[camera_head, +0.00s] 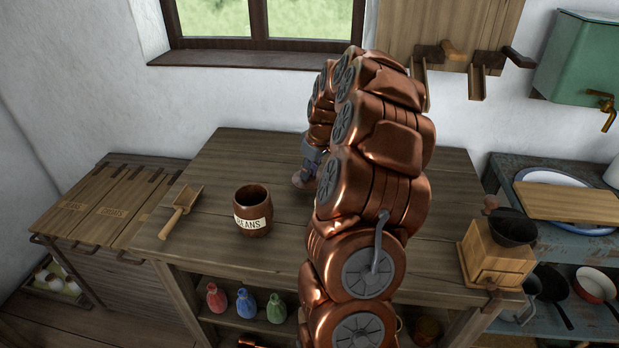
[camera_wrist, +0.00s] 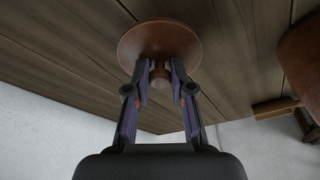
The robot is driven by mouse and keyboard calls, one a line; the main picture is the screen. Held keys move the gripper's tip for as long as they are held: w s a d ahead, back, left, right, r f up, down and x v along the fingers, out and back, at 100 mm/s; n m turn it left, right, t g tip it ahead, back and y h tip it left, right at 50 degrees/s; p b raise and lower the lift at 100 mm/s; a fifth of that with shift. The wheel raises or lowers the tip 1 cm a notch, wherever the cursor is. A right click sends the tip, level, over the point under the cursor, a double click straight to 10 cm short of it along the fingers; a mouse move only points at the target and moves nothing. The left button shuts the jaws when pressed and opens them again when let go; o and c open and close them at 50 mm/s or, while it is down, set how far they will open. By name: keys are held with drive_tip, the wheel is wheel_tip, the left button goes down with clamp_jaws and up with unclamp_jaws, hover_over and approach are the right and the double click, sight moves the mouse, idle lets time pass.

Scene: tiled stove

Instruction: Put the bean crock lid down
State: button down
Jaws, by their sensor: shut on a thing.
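The bean crock lid (camera_wrist: 160,38) is a round reddish-brown disc with a small knob. In the wrist view my gripper (camera_wrist: 160,76) is shut on its knob, with a finger on each side. The lid is close over the wooden table top; I cannot tell whether it touches. In the head view my gripper (camera_head: 308,172) is partly hidden behind my copper arm, and the edge of the lid (camera_head: 299,180) shows low over the table. The bean crock (camera_head: 253,211), a brown pot labelled "BEANS", stands upright and open on the table, left of my gripper.
A wooden scoop (camera_head: 181,211) lies on the table (camera_head: 225,165) left of the crock. A coffee grinder (camera_head: 497,250) stands at the table's right end. The table top behind the crock is clear. Colored bags (camera_head: 246,304) sit on the shelf below.

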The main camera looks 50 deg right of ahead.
sight(310, 178)
drive_tip(key=shift+f, duration=1.5)
drive_tip(key=shift+f, duration=0.15)
drive_tip(key=c, duration=1)
unclamp_jaws()
drive_tip(key=shift+r+p, duration=0.25)
drive_tip(key=shift+p, duration=0.05)
drive_tip(key=b+v, duration=0.2)
drive_tip(key=v, duration=0.9)
drive_tip(key=shift+r, duration=0.4)
